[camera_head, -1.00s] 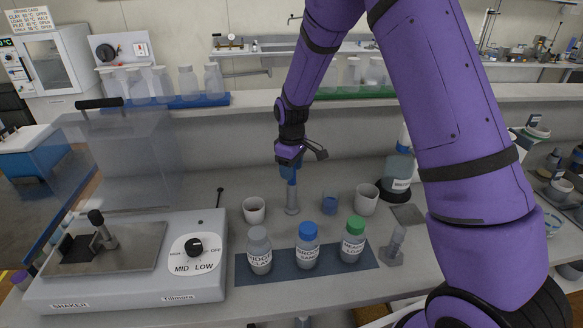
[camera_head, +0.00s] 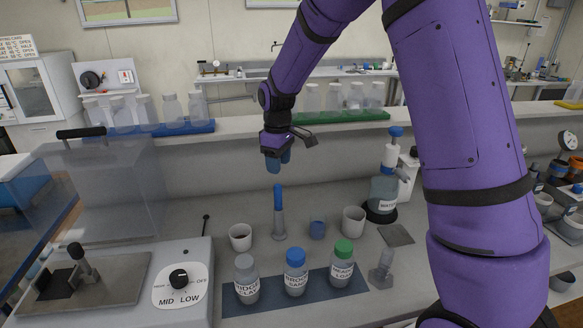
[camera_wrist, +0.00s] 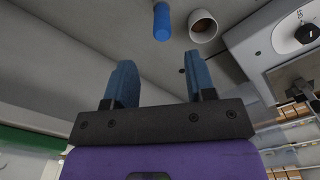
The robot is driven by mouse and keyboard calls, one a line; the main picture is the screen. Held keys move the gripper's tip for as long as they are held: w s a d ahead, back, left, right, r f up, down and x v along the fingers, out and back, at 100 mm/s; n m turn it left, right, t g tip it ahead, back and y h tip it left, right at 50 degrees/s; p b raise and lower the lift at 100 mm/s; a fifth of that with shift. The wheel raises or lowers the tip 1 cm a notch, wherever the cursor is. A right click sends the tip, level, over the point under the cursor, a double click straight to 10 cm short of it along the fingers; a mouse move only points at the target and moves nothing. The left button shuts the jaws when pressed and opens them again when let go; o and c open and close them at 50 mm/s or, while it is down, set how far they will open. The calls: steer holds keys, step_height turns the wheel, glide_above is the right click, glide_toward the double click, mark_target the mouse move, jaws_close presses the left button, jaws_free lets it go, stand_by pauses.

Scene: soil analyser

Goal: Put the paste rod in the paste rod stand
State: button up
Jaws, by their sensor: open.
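The paste rod (camera_head: 278,196), with a blue upper part, stands upright on the bench. Below the blue part is a grey, tapered piece (camera_head: 279,226) that looks like the paste rod stand; where rod and stand meet is hard to tell. My gripper (camera_head: 278,163) is open and empty above the rod, apart from it. In the wrist view my gripper (camera_wrist: 160,80) shows two spread blue fingers with nothing between them. The rod's blue end (camera_wrist: 162,22) shows beyond the fingers, near the top edge.
White cups stand left (camera_head: 240,237) and right (camera_head: 353,220) of the rod, with a small blue cup (camera_head: 317,229) between. Three labelled bottles stand in front on a dark mat (camera_head: 267,304). A grey holder (camera_head: 381,269) is at right, a shaker (camera_head: 140,290) at left.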

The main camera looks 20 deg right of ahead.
steer(key=s+d+r+m+t, duration=0.2)
steer(key=s+d+r+m, duration=0.1)
steer(key=s+r, duration=0.7)
steer(key=s+d+r+m+t, duration=0.2)
steer(key=s+r+m, duration=0.1)
steer(key=s+r, duration=0.8)
steer(key=s+d+f+m+t, duration=0.1)
steer(key=s+f+m, duration=0.1)
steer(key=s, duration=1.1)
steer(key=shift+s+m, duration=0.3)
steer(key=shift+c, duration=0.2)
